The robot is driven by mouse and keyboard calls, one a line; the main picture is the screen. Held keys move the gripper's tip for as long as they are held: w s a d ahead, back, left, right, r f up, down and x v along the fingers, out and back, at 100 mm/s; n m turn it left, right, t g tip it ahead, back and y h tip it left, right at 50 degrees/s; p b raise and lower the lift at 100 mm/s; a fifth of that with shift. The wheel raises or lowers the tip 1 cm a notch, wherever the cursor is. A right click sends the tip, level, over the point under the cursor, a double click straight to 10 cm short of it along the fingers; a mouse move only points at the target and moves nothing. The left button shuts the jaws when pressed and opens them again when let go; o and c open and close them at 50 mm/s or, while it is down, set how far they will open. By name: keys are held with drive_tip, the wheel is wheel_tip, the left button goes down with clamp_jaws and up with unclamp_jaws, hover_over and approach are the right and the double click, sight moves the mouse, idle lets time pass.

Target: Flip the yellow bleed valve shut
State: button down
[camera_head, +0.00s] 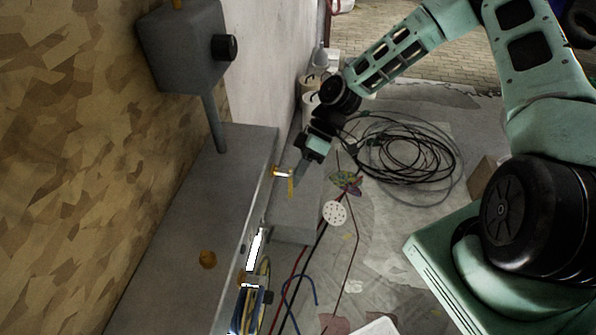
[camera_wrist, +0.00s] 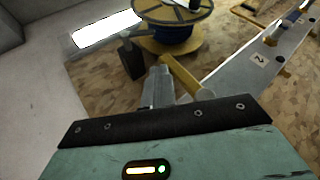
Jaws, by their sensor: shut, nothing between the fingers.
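The yellow bleed valve shows in the head view as a thin yellow lever (camera_head: 291,187) hanging down from a small fitting with an orange end (camera_head: 277,171) on the side of a long grey housing (camera_head: 225,185). My gripper (camera_head: 299,181) is just right of the lever, its grey fingers shut and empty, very close to it. In the wrist view a yellow bar (camera_wrist: 183,76), likely the lever, slants down to the right beside the grey fingertips (camera_wrist: 157,88). I cannot tell whether they touch. The lower end of the bar is near the gripper's dark edge.
Coiled black cables (camera_head: 405,160) and a white perforated disc (camera_head: 335,213) lie to the right. A cable spool (camera_wrist: 175,38) stands behind in the wrist view.

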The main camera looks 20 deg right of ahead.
drive_tip(key=s+a+m+g+y+b, duration=0.3)
drive_tip(key=s+m+g+y+b, duration=0.2)
drive_tip(key=g+y+b, duration=0.4)
drive_tip(key=shift+s+a+r+m+y+b, duration=0.35)
drive_tip(key=shift+m+y, duration=0.25)
drive_tip(key=shift+y, duration=1.1)
drive_tip(key=shift+r, duration=0.1)
drive_tip(key=w+d+f+b, duration=0.4)
drive_tip(key=d+f+b, duration=0.2)
drive_tip(key=d+f, duration=0.1)
drive_tip(key=shift+w+d+f, duration=0.25)
drive_tip(key=shift+w+f, duration=0.05)
drive_tip(key=shift+f, duration=0.6)
